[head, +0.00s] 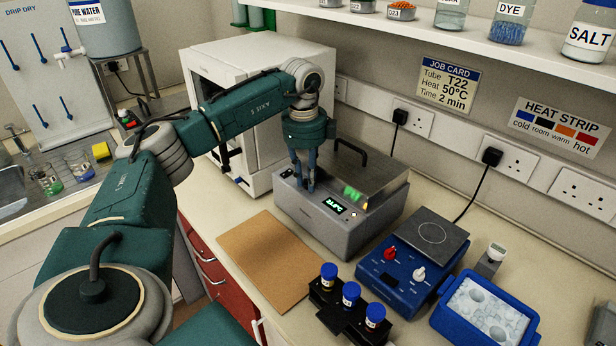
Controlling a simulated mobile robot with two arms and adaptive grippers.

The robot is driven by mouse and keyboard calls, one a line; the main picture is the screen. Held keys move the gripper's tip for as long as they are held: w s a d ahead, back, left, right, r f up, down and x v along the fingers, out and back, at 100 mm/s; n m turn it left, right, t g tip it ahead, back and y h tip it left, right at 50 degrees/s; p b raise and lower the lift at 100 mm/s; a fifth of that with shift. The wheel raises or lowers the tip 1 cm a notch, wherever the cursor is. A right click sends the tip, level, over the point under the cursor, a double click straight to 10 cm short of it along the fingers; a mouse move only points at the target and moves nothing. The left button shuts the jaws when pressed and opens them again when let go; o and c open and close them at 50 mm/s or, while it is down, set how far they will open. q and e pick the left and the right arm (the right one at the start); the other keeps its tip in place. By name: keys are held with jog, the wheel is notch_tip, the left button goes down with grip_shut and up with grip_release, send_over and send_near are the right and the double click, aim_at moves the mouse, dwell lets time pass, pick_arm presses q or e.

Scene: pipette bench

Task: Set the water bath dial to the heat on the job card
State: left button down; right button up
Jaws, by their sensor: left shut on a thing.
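The water bath (345,232) is a grey box with a metal lid and black handle, standing on the bench against the wall. Its green lit display (334,208) shows a temperature too small to read surely. My left gripper (303,186) points down at the left end of the bath's control panel, its fingers shut on the dial, which they mostly hide. The job card (447,84) on the wall reads Tube T22, Heat 50°C, Time 2 min. My right gripper is not in view.
A brown board (262,262) lies in front of the bath. A blue hotplate (397,278), a black rack (337,300) with blue-capped tubes and a blue ice tub (452,325) stand to the right. A white cabinet (262,60) stands behind my left arm.

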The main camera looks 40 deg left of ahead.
aim_at(306, 185)
pick_arm(q)
jog(key=shift+r, duration=0.1)
jog(key=c, duration=1.5)
grip_release()
jog(key=shift+c, duration=0.2)
jog(key=shift+r, duration=0.1)
notch_tip(306, 185, up, 8)
jog(key=shift+s, duration=0.35)
